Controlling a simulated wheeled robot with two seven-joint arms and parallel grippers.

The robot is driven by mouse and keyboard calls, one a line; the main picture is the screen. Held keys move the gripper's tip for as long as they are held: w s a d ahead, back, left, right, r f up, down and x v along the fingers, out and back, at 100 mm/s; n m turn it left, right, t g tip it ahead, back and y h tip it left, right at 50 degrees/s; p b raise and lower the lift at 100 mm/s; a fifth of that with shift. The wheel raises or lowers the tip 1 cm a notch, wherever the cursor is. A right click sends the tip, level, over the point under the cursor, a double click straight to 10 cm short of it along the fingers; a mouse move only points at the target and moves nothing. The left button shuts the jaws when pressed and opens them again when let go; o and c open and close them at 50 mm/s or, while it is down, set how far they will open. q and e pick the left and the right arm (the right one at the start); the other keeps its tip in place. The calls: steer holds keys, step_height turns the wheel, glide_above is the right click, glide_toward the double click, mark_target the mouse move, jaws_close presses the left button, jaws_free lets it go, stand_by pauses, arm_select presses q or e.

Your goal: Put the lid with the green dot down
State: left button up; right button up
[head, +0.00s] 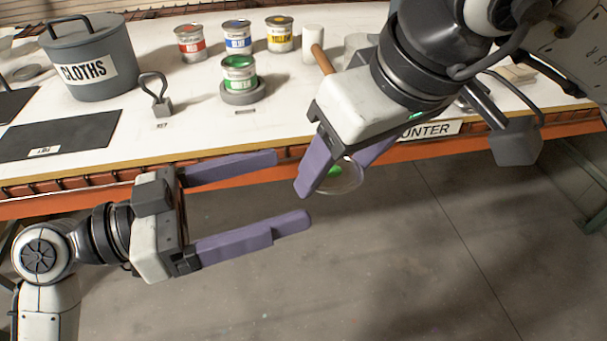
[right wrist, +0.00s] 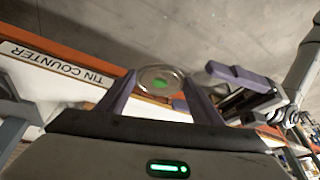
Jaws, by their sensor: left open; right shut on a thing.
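A tin with a green label and green top (head: 239,73) stands on a round grey base (head: 243,97) on the bench.
Red, blue and yellow tins (head: 190,43) stand behind the green one. A grey CLOTHS pot (head: 100,75), a looped grey weight (head: 160,105) and a dark mat (head: 60,138) are on the left. A wooden-handled mallet (head: 322,60) lies behind my right arm.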

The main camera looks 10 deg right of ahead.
arm_select(q)
steer(key=shift+w+d, duration=0.25)
steer(key=shift+d, duration=1.05)
steer(key=shift+w+d, duration=0.2)
steer(key=shift+d, duration=1.05)
steer(key=c, duration=1.1)
arm_select(e)
steer(key=o, duration=1.1)
